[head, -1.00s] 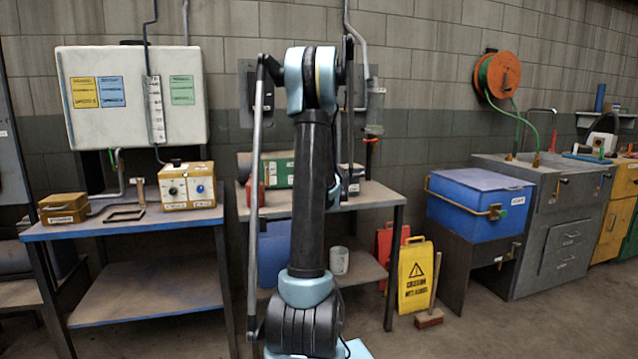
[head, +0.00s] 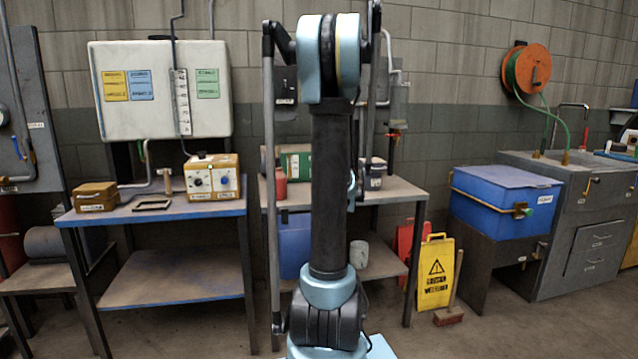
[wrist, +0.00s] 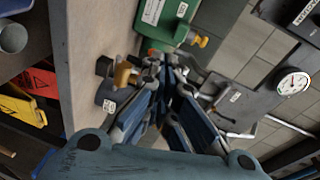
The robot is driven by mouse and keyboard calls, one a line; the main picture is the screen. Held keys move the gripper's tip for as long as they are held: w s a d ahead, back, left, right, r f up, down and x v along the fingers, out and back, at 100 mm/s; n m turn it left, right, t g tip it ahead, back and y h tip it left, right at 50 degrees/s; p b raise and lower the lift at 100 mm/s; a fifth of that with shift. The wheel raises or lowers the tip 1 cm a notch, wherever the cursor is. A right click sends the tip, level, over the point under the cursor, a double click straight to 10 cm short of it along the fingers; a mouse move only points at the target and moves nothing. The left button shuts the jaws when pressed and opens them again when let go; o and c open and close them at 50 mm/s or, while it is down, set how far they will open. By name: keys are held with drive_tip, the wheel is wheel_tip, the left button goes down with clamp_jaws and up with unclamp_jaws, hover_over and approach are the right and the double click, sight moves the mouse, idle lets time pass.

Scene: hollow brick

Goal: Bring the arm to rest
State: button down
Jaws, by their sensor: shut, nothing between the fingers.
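My arm (head: 330,190) stands upright in the middle of the head view, its blue-and-black upper joint near the top of the picture. My gripper itself is hidden behind the arm there. In the wrist view my gripper (wrist: 168,82) shows with its blue-grey fingers together and nothing between them. Behind the fingers, in the tilted wrist view, are a workbench top (wrist: 85,60), a green box (wrist: 165,20) and a small dark thing with a yellow knob (wrist: 122,75). I cannot tell how far the fingertips are from them.
A blue-topped bench (head: 150,213) stands left and a second bench (head: 405,190) behind my arm. A blue chest (head: 500,205), a sink cabinet (head: 570,240), a yellow floor sign (head: 436,272) and a broom (head: 450,315) are at right. A pressure gauge (wrist: 293,83) shows in the wrist view.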

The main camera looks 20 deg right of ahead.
drive_tip(key=s+a+f+n+g+y, duration=0.3)
drive_tip(key=s+a+n, duration=0.3)
drive_tip(key=a, duration=0.4)
drive_tip(key=s+a+f+n+g+y, duration=0.25)
drive_tip(key=s+a+n, duration=0.25)
drive_tip(key=s+a, duration=0.45)
drive_tip(key=s+a+f+n+g+h, duration=0.1)
drive_tip(key=s+f+n+g, duration=0.3)
drive_tip(key=s, duration=0.9)
drive_tip(key=s+a+f+n+g+h, duration=0.1)
drive_tip(key=s+f+n+g, duration=0.3)
drive_tip(key=s, duration=1)
wheel_tip(320, 180, down, 4)
drive_tip(key=shift+a+r, duration=0.2)
drive_tip(key=shift+a, duration=0.4)
drive_tip(key=shift+w, duration=0.1)
drive_tip(key=shift+w+f+g, duration=0.2)
drive_tip(key=shift+w+g, duration=0.05)
drive_tip(key=shift+w, duration=0.2)
